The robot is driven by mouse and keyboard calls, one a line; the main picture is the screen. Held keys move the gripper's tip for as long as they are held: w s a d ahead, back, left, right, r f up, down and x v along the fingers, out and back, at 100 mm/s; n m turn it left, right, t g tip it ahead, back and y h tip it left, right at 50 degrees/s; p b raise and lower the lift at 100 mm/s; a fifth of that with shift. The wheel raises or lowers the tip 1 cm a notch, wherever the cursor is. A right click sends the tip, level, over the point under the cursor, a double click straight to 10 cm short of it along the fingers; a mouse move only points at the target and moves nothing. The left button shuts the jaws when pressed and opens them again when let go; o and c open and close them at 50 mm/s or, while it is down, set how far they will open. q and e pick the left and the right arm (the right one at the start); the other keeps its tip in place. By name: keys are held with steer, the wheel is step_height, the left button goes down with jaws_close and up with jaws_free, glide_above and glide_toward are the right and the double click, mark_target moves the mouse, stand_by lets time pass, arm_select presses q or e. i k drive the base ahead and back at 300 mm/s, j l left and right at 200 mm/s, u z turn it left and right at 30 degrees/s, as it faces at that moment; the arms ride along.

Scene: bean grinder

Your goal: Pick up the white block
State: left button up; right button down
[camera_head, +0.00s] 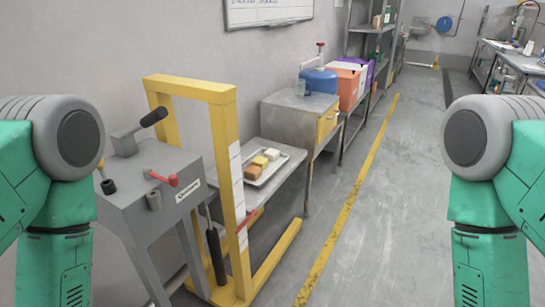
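The white block (271,154) lies on a metal tray (286,167) on a low bench. A yellow block (260,162) and an orange-brown block (253,172) lie in a row with it, nearer to me. My two green arms come in at the left and right edges of the view. Their grippers are outside the picture, so their state is hidden. Neither arm is near the tray.
A grey machine (153,180) with levers and a yellow frame (229,160) stand in front of the bench at left. A cabinet (301,122) bearing a blue container (319,80) stands beyond. The floor (400,220) at right is clear.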

mark_target(272, 154)
steer(key=i+l+z, duration=0.3)
steer(key=i, duration=0.25)
steer(key=i+l+z, duration=0.35)
steer(key=i, duration=0.2)
steer(key=i+z, duration=0.3)
steer(key=i, duration=0.3)
steer(key=i+u, duration=0.2)
steer(key=i, duration=0.25)
steer(key=i+l+u, duration=0.2)
steer(key=i, duration=0.2)
steer(key=i+l+u, duration=0.2)
steer(key=i, duration=0.25)
steer(key=i+j+u, duration=0.1)
steer(key=i+u, duration=0.15)
steer(key=u, duration=0.2)
steer(key=i+u, duration=0.25)
steer(key=u, duration=0.15)
steer(key=i+l+u, duration=0.15)
steer(key=u, duration=0.3)
steer(key=i, duration=0.1)
